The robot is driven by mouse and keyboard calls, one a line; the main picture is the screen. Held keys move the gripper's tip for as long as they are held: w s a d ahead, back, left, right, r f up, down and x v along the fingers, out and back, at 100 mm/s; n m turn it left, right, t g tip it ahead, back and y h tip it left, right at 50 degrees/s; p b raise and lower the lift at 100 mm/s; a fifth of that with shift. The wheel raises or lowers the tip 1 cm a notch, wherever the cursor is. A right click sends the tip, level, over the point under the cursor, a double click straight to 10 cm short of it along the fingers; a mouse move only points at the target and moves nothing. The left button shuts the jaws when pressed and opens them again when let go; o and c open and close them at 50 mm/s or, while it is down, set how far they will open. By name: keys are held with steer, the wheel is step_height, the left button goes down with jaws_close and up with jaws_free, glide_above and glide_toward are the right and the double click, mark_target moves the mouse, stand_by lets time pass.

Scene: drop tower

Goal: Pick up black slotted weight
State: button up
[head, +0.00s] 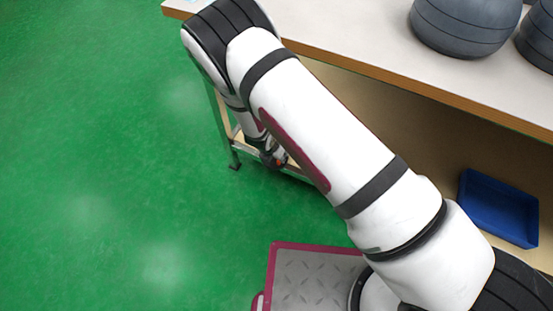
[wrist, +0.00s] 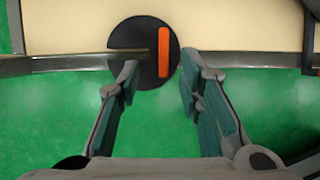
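The black slotted weight (wrist: 128,42) shows in the wrist view as a dark round disc with an upright orange bar on it and a narrow slot at its left. It lies over a wooden shelf board and its metal edge rail, just beyond my fingertips. My gripper (wrist: 162,80) is open, with one finger on each side and the weight's lower edge near the gap between them. I cannot tell whether the left fingertip touches the weight. In the head view my arm hides most of that area, and I cannot make out the weight there.
A table (head: 345,40) with a wooden edge stands at the top right, bearing dark grey balls (head: 465,22). A blue bin (head: 498,208) sits on the shelf below. The wooden shelf (wrist: 245,25) has a metal rail (wrist: 255,62) along its front. Green floor at the left is clear.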

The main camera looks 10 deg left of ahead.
mark_target(275, 164)
steer(key=shift+d+b+x, duration=0.1)
steer(key=shift+b+x, duration=0.7)
steer(key=shift+x, duration=0.5)
steer(key=shift+d+b+x, duration=0.15)
steer(key=shift+b+x, duration=0.6)
steer(key=shift+x, duration=0.6)
steer(key=shift+r, duration=0.1)
jaws_close()
steer(key=shift+w, duration=0.1)
